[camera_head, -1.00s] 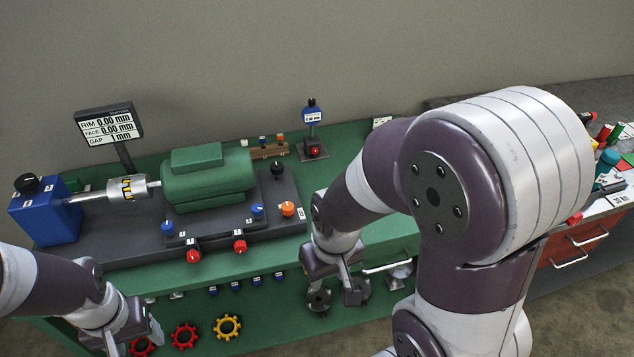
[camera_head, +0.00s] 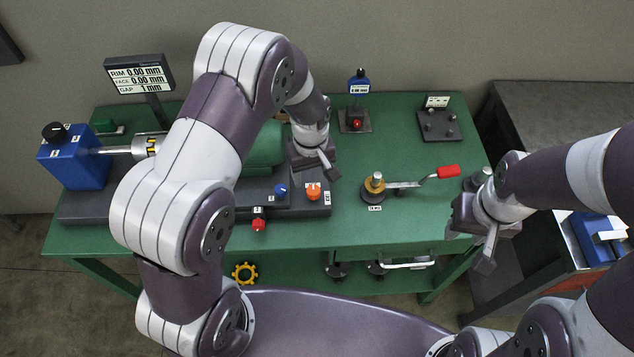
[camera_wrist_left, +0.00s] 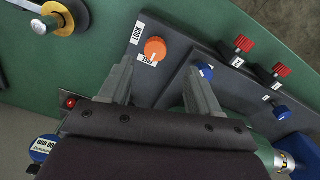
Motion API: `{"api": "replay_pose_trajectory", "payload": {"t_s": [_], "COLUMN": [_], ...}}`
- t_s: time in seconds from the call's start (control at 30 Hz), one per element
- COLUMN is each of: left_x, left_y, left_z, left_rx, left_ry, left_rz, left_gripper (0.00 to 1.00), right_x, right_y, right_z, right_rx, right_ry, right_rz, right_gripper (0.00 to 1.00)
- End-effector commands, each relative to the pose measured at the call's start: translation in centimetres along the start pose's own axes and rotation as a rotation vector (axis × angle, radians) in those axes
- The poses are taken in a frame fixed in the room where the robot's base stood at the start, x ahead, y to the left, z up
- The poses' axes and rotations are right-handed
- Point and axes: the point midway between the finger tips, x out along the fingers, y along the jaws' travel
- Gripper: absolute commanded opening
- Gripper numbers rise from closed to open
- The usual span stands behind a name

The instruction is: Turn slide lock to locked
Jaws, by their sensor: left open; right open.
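The slide lock appears as an orange knob (camera_head: 313,192) at the right end of the dark machine base (camera_head: 290,212). The knob (camera_wrist_left: 155,48) also shows in the left wrist view, between a LOCK label and a second label that seems to read FREE. A pale mark on the knob appears to face the second label. My left gripper (camera_head: 318,166) is above the base, just behind the knob in the head view. Its open fingers (camera_wrist_left: 159,68) are empty, with the knob seen beyond them, nearer the left finger. My right gripper (camera_head: 484,245) is open and empty at the bench's right edge.
A blue knob (camera_head: 281,190) and a red knob (camera_head: 258,225) are close to the orange one. A crank with a red handle (camera_head: 448,171) stands on the green bench (camera_head: 390,228) to the right. My left arm hides much of the machine.

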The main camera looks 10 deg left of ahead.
Motion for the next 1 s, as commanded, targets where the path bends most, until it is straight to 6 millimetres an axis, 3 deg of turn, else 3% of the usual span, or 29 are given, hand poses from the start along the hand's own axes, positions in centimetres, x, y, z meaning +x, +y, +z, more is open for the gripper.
{"api": "replay_pose_trajectory", "payload": {"t_s": [0.1, 0.3, 0.67, 0.87, 1.0], "left_x": [2.9, 6.1, 7.0, 7.0, 7.0], "left_y": [-0.1, 0.0, 0.0, 0.1, 0.0], "left_z": [0.1, 0.0, 0.0, 0.0, -0.1], "left_rx": [0.001, 0.001, 0.002, 0.002, 0.003], "left_ry": [-0.003, 0.000, 0.001, 0.001, 0.002], "left_rz": [-0.003, 0.000, 0.001, 0.001, 0.001], "left_gripper": [0.63, 0.63, 0.63, 0.07, 0.07], "right_x": [-0.8, -1.2, -1.2, -1.2, -1.2], "right_y": [0.0, 0.0, 0.0, 0.0, 0.0], "right_z": [-0.1, -0.2, -0.2, -0.2, -0.2], "right_rx": [0.000, 0.000, 0.000, 0.000, 0.000], "right_ry": [0.000, 0.000, 0.000, 0.000, 0.000], "right_rz": [0.000, 0.000, 0.000, 0.000, 0.000], "right_gripper": [0.43, 0.43, 0.43, 0.43, 0.43]}}
